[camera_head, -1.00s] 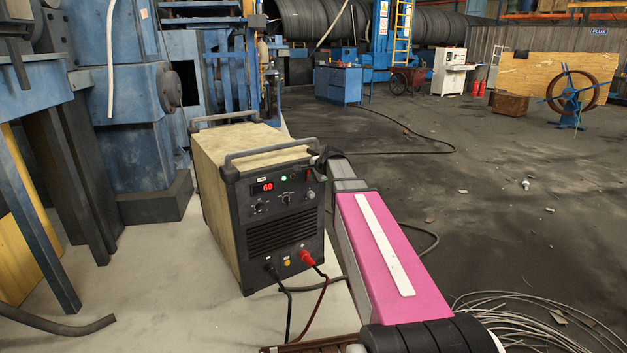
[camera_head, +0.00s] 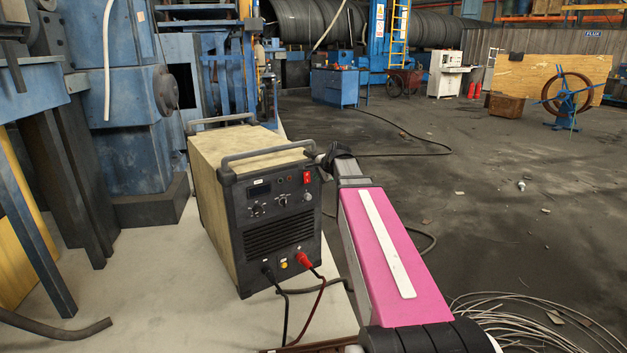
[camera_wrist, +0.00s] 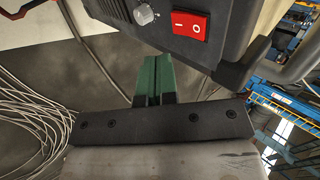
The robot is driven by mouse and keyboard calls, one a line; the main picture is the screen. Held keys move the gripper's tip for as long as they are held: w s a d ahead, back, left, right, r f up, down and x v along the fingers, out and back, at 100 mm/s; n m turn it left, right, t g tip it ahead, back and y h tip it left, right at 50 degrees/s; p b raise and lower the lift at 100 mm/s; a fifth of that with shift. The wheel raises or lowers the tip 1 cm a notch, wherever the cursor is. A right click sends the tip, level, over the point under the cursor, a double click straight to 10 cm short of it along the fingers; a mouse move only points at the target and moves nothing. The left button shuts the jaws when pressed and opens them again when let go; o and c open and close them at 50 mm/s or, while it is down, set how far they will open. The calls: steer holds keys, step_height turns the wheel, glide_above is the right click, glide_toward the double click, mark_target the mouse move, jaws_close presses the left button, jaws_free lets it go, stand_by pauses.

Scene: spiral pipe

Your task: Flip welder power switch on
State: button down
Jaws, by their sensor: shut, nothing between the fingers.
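The welder (camera_head: 270,205) is a beige box with a black front panel, standing on the pale floor. Its display (camera_head: 260,190) is dark and no panel light is lit. The red power switch (camera_head: 307,177) is at the panel's upper right. In the wrist view the switch (camera_wrist: 190,25) shows a line mark and a circle mark; I cannot tell which side is pressed. My gripper (camera_head: 317,158) is beside the panel's upper right corner. In the wrist view its green fingers (camera_wrist: 155,72) are together, empty, below the switch and apart from it.
Red and black cables (camera_head: 303,262) come from the welder's lower front. A grey handle bar (camera_head: 268,152) crosses its top front edge. Coiled wire (camera_head: 510,310) lies on the dark floor at lower right. Blue machinery (camera_head: 130,130) stands to the left.

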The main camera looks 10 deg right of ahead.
mark_target(307, 177)
steer(key=v, duration=0.7)
steer(key=shift+f, duration=0.25)
steer(key=shift+s+f, duration=0.15)
steer(key=shift+f, duration=0.35)
stand_by(0.5)
steer(key=x, duration=0.4)
steer(key=w+r+x, duration=0.1)
steer(key=x, duration=0.7)
steer(key=shift+w+a, duration=0.45)
steer(key=shift+w, duration=0.25)
